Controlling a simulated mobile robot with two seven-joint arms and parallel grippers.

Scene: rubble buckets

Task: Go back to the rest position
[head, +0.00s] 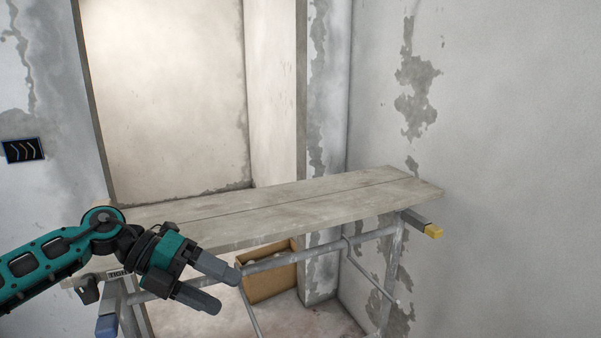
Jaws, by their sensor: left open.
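My left gripper (228,289) is open and empty. Its arm comes in from the left, and its two grey fingers point to the right and slightly down. In the view it overlaps the near frame of a scaffold, below the front edge of the plank top (290,205). I cannot tell how close the fingers are to the metal rail. My right gripper is not in view.
The plank top is bare and rests on a metal scaffold frame (375,237) with a yellow end cap (433,231). A cardboard box (272,283) stands on the floor behind the frame. Patchy walls enclose the right side.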

